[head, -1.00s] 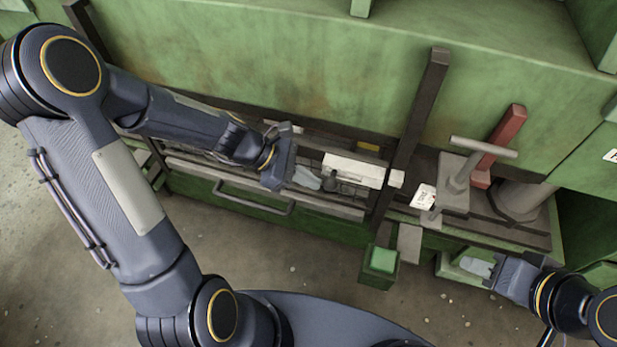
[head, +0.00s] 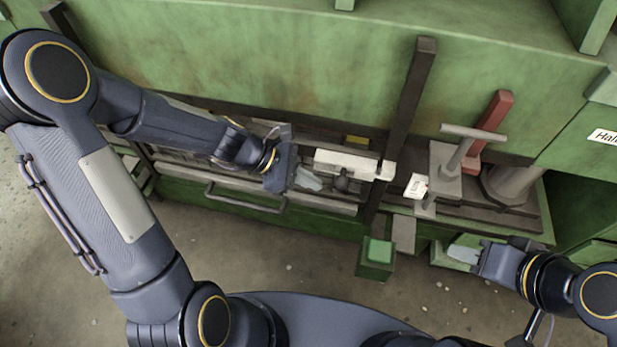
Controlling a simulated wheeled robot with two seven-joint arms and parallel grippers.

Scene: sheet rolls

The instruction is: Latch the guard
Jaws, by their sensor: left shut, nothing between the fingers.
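My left gripper (head: 318,184) is shut and empty. Its pale fingertips point right, just left of a small dark knob (head: 341,181); whether they touch it I cannot tell. The knob stands at the front of a pale latch block (head: 342,162) on the machine's ledge. The pale block reaches right to a small pale piece (head: 385,171) at the dark upright post (head: 413,105); I see no clear gap between them. The guard with its dark bar handle (head: 245,205) lies below and left. My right gripper (head: 463,254) hangs at lower right; its finger gap is unclear.
A grey clamp with a T-bar (head: 460,155), a red upright (head: 492,125) and a grey cylinder (head: 512,184) stand to the right. Open floor lies in front.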

